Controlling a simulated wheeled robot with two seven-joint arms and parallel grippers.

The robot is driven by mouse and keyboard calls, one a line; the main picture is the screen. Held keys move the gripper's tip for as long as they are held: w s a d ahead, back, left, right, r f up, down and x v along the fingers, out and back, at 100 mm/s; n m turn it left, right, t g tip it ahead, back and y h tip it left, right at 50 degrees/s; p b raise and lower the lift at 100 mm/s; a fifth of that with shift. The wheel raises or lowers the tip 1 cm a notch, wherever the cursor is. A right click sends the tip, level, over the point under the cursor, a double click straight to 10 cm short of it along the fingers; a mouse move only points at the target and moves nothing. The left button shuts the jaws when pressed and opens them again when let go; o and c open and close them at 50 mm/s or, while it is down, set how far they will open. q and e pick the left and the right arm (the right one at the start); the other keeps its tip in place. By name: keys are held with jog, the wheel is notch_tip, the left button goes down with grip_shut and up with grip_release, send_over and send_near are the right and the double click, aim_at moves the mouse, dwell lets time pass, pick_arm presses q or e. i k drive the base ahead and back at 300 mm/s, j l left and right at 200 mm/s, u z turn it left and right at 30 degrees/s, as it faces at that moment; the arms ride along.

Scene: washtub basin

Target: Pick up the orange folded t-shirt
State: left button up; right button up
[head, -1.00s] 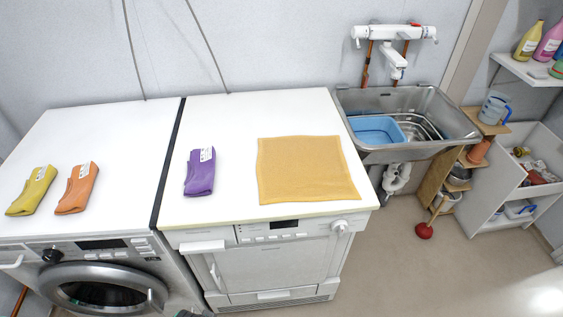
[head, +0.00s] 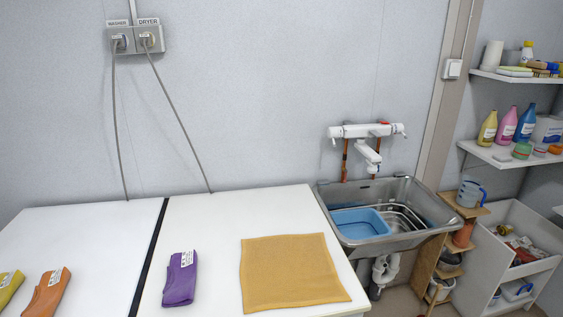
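The orange folded t-shirt (head: 47,294) lies on the white top of the left machine, near the lower left corner of the head view. It has a white label at its upper end, and its lower end is cut off by the frame's edge. A yellow folded item (head: 9,287) lies just left of it, partly out of frame. Neither of my grippers shows in the head view.
A purple folded item (head: 181,279) and a flat orange-yellow cloth (head: 292,272) lie on the right machine's top (head: 240,209). A dark gap separates the two tops. A metal sink (head: 424,222) holding a blue basin (head: 359,223) stands at right, beside shelves.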

aim_at(47, 297)
jog(key=u, duration=1.7)
